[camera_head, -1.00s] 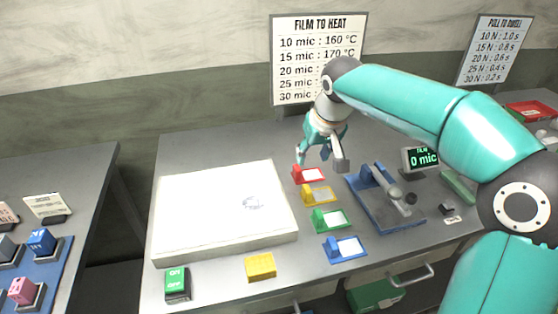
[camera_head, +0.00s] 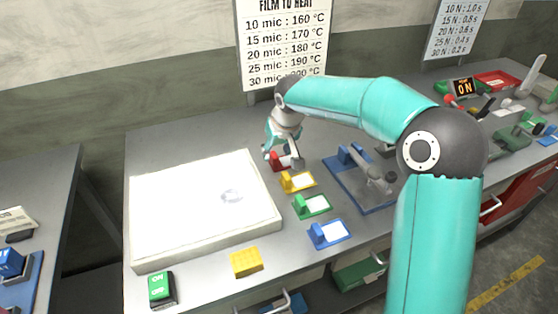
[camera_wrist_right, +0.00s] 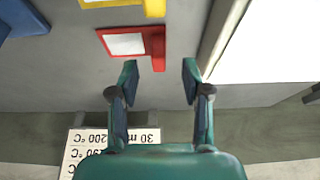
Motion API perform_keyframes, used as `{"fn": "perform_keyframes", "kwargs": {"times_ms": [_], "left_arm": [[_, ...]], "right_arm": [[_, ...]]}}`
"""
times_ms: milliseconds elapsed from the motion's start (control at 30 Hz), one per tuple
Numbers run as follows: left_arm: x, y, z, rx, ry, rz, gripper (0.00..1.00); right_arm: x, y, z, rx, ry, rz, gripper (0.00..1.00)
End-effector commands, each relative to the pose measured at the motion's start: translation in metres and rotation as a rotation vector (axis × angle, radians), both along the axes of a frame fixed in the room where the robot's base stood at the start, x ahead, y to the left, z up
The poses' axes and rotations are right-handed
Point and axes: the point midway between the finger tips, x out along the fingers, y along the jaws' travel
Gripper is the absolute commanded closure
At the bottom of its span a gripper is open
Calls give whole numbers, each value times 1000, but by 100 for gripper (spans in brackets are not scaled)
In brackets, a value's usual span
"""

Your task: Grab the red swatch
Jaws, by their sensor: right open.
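The red swatch (camera_head: 277,162) lies at the far end of a row of coloured swatches on the grey bench, partly hidden by my right gripper (camera_head: 283,156) in the head view. In the right wrist view the red swatch (camera_wrist_right: 117,34) shows a flat frame with a white panel and a raised red end. My right gripper (camera_wrist_right: 160,75) is open and empty there. Its fingertips are close to the raised red end, which lies just ahead of the gap between them; I cannot tell whether they touch. My left gripper is not in view.
Yellow (camera_head: 297,182), green (camera_head: 312,206) and blue (camera_head: 328,234) swatches continue the row towards the front. A large white light panel (camera_head: 150,205) stands to the left. A blue-based device (camera_head: 350,180) stands to the right. A yellow block (camera_head: 246,262) sits in front.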

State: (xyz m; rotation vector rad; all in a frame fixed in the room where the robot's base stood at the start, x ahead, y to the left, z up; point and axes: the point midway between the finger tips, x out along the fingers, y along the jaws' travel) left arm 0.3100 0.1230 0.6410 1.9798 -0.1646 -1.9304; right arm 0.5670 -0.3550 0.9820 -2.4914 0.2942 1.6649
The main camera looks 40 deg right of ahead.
Motion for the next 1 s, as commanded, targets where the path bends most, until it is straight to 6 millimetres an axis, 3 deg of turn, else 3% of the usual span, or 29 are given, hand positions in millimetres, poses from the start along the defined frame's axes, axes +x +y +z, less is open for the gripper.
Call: {"fn": "perform_keyframes", "kwargs": {"times_ms": [433,700,767,1000], "left_arm": [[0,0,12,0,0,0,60],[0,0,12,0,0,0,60],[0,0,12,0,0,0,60],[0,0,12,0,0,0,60]], "right_arm": [[23,-7,-42,0,3,2,52],[25,-7,-47,1,0,1,52],[25,-7,-47,0,0,2,59],[25,-7,-46,1,0,1,99]]}}
